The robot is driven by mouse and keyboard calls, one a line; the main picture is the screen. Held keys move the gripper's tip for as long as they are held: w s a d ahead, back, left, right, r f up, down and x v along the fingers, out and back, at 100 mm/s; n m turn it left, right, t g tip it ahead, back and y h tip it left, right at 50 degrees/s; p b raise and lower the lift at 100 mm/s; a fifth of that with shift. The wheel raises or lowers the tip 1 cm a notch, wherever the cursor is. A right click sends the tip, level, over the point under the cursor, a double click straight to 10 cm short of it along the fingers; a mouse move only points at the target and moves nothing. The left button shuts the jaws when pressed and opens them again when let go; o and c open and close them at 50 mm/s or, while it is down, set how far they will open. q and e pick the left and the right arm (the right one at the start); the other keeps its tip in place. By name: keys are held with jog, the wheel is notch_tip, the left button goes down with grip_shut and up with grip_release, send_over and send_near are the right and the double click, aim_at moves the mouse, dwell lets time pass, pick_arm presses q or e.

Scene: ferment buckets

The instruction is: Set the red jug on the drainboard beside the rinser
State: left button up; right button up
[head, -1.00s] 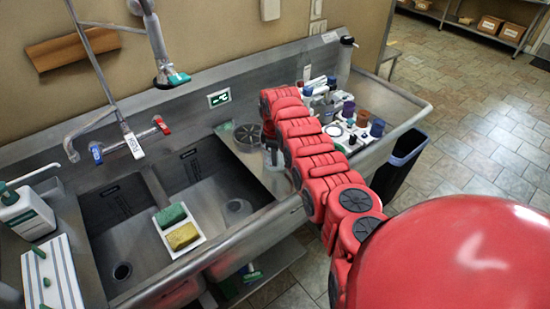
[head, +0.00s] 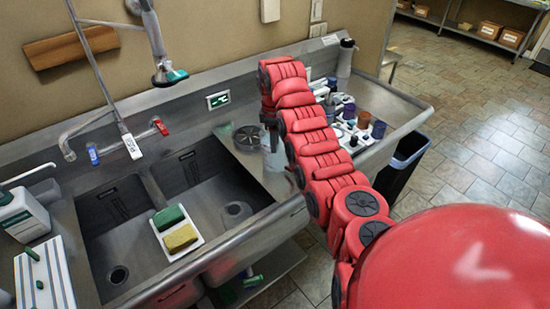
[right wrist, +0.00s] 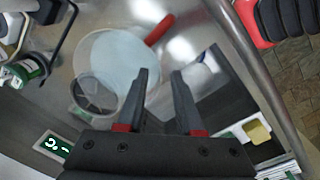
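A translucent jug (right wrist: 118,58) with a red handle (right wrist: 159,30) stands on the steel drainboard (right wrist: 185,45) in the right wrist view. The jug overlaps the round dark rinser (right wrist: 95,95) in that view, so the exact gap is unclear. In the head view the jug (head: 275,160) is partly hidden behind my red right arm, just right of the rinser (head: 247,137). My right gripper (right wrist: 159,73) is open above the drainboard, fingers apart and empty, with the jug beyond its fingertips. In the head view its fingers are mostly hidden. My left gripper is not in view.
Bottles and cups (head: 362,120) crowd the board right of my arm. The spray hose (head: 165,72) hangs above. A dark bin (head: 402,163) stands at the right end.

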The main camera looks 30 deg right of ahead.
notch_tip(320, 180, up, 4)
jog(key=shift+s+a+f+b, duration=0.1)
jog(key=shift+b, duration=0.2)
dwell(0.3)
